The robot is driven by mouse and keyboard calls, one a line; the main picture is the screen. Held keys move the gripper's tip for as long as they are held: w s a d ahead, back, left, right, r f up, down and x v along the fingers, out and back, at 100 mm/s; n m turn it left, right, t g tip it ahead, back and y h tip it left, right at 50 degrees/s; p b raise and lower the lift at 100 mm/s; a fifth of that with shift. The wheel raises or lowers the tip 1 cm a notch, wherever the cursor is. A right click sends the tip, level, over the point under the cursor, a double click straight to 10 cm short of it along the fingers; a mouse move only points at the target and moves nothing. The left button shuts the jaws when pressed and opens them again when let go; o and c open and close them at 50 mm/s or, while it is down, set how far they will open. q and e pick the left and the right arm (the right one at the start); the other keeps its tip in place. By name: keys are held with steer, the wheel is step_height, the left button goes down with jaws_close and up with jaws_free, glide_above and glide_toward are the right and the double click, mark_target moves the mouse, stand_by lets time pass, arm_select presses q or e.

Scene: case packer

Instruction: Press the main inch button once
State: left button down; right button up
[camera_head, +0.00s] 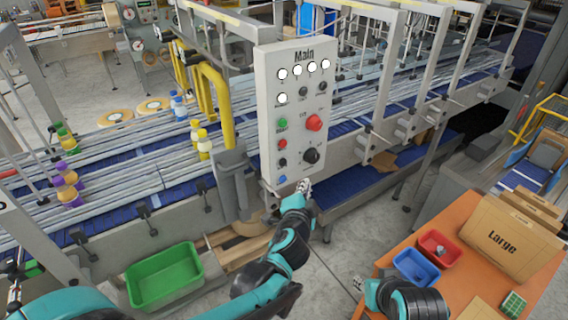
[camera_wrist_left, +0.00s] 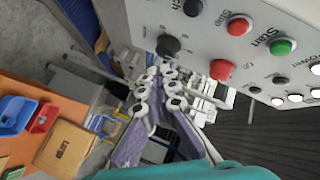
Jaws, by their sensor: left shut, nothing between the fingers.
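The grey-white control panel (camera_head: 292,95) titled "Main" stands upright in the middle. Its left column has a green button, a small red button, a black button (camera_head: 282,162) and a blue button from top to bottom. In the left wrist view a partly cut-off label ending in "nch" is beside the black button (camera_wrist_left: 193,7). My left gripper (camera_head: 304,186) is shut and empty, just below the panel's lower edge. Its fingers (camera_wrist_left: 165,78) show apart from the black button in the wrist view. My right gripper (camera_head: 359,284) is at the lower right; its fingers are unclear.
A big red button (camera_head: 314,122) and a black selector knob (camera_head: 311,155) sit right of the column. The conveyor (camera_head: 130,173) runs behind the panel. A green bin (camera_head: 165,276) lies below left. An orange table (camera_head: 455,268) with boxes is at right.

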mark_target(283, 162)
arm_select(q)
steer(key=w+a, duration=0.4)
steer(key=w, duration=0.2)
steer(key=shift+w+a, duration=0.15)
steer(key=shift+a, duration=0.15)
stand_by(1.3)
steer(key=shift+w+a+b, duration=0.25)
steer(key=shift+w+b, duration=0.1)
